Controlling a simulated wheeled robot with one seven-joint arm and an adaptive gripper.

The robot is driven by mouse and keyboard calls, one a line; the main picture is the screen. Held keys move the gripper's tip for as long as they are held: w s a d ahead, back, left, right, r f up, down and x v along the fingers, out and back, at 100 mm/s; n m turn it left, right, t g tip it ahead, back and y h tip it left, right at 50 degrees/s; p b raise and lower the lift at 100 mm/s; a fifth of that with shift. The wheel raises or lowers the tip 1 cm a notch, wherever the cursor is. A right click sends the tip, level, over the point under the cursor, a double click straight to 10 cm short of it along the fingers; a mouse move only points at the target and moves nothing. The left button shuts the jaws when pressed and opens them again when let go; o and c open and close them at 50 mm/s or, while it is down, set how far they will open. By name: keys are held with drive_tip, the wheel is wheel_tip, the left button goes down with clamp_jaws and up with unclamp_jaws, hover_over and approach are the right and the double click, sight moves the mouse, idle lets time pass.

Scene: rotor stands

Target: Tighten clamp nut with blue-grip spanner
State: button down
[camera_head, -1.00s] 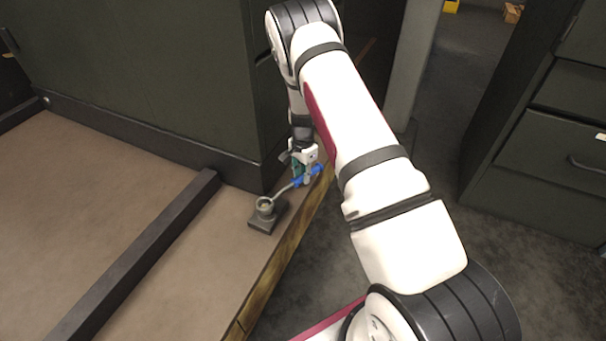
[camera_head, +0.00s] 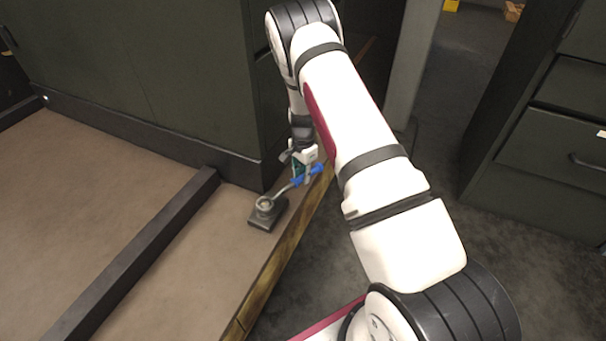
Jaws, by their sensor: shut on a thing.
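The blue-grip spanner (camera_head: 283,190) is a thin grey bar with a blue handle, in the head view near the table's right edge. My gripper (camera_head: 305,175) is shut on its blue grip. The spanner's grey end reaches down and left to the clamp nut (camera_head: 264,204), a small round grey piece on a dark square base (camera_head: 266,221). The spanner's head appears to be at the nut, but I cannot tell how it sits on it. My gripper's fingers are small in the view and partly hidden by the spanner and my wrist.
The brown tabletop (camera_head: 190,265) has a wooden edge (camera_head: 272,270) on its right. A dark bar (camera_head: 145,250) crosses it left of the clamp. A dark green cabinet wall (camera_head: 150,85) stands close behind the clamp and gripper. Drawers (camera_head: 550,150) stand at the right beyond clear floor.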

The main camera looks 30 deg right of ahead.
drive_tip(key=shift+f+b, duration=0.5)
drive_tip(key=shift+f, duration=0.25)
idle(0.3)
drive_tip(key=s+a+m, duration=0.4)
drive_tip(key=s+m, duration=0.3)
drive_tip(key=s, duration=0.1)
drive_tip(key=s+a+m, duration=0.4)
drive_tip(key=s+m, duration=0.4)
drive_tip(key=shift+s+a, duration=0.25)
drive_tip(key=shift+s, duration=0.15)
idle(0.6)
drive_tip(key=shift+w+d+p, duration=0.2)
drive_tip(key=shift+d+p, duration=0.05)
drive_tip(key=shift+p, duration=0.15)
drive_tip(key=shift+w+d+n+p, duration=0.3)
drive_tip(key=shift+d+n, duration=0.35)
drive_tip(key=shift+n, duration=0.05)
idle(0.4)
